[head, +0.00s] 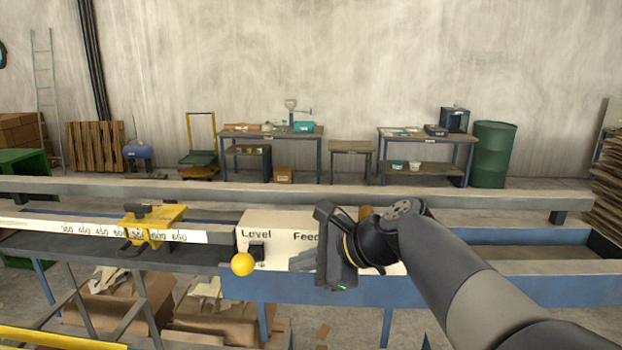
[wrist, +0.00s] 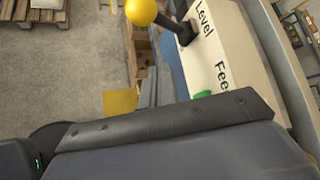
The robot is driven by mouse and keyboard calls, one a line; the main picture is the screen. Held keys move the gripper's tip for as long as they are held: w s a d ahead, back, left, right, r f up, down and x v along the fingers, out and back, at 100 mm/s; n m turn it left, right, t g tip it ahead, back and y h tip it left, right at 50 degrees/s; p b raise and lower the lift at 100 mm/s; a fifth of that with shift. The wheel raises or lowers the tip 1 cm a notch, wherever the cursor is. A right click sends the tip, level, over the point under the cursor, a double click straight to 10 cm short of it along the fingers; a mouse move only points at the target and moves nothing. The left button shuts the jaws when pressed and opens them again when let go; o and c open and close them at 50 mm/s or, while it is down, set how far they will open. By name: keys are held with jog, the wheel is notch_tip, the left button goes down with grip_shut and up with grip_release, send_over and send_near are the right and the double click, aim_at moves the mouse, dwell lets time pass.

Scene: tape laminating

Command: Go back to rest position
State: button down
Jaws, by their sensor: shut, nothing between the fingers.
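My gripper (head: 303,261) is in front of a cream control panel (head: 280,222) in the head view, its fingers closed and empty, pointing left. The panel carries the words "Level" and "Feed"; my wrist hides part of it. A lever with a yellow ball knob (head: 242,264) sticks out below "Level", left of my gripper and apart from it. In the wrist view the yellow knob (wrist: 141,11) is at the top, with the panel (wrist: 224,50) to its right. A green part (wrist: 203,94) shows below "Feed", partly hidden by my gripper's dark body.
A ruler scale (head: 85,230) with a yellow clamp-like stop (head: 155,222) runs along the machine at left. The long blue and grey machine frame (head: 530,290) spans the view. Cardboard boxes (head: 115,300) lie below it. Work tables (head: 270,135) stand at the back wall.

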jog(key=a+f+b, duration=0.6)
jog(key=f, duration=0.2)
dwell(0.4)
jog(key=shift+w+d+r, duration=0.1)
